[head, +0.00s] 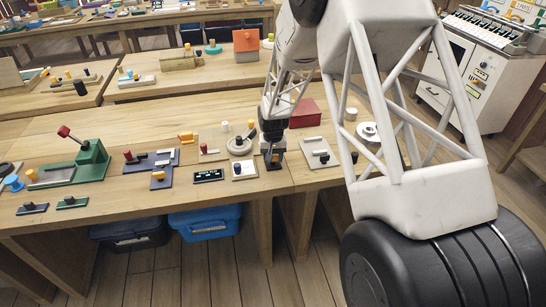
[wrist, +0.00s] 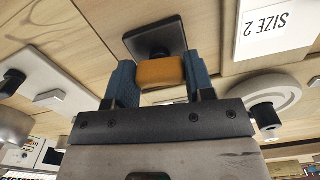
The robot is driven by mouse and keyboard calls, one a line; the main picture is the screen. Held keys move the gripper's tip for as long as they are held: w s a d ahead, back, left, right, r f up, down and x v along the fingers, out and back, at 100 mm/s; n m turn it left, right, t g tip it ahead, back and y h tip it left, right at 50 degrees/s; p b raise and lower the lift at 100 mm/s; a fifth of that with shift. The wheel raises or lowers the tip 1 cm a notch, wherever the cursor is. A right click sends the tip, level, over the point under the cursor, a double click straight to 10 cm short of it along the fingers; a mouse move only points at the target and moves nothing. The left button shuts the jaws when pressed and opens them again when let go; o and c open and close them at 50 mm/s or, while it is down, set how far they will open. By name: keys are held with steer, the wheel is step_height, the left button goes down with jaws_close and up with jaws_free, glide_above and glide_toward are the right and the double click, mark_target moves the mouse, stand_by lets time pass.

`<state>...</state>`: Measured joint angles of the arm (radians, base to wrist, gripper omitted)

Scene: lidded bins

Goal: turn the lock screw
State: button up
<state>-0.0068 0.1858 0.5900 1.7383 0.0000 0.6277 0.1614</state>
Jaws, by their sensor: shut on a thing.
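An orange knob (wrist: 161,73) stands on a small dark plate (wrist: 155,36) in the wrist view; I take it for the lock screw. My gripper (wrist: 159,78) has its two blue fingers on either side of the knob and is shut on it. In the head view my gripper (head: 273,155) points down at the front of the workbench, with the dark plate (head: 274,167) under it. There the knob is mostly hidden by the fingers. I cannot tell how far the screw is turned.
A grey plate (head: 319,153) lies to the right. A red box (head: 306,113) stands behind. The bench's front edge is close.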

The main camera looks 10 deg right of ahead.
steer(key=shift+m, duration=1.1)
steer(key=o, duration=0.9)
steer(key=shift+r, duration=0.15)
steer(key=shift+r, duration=3.8)
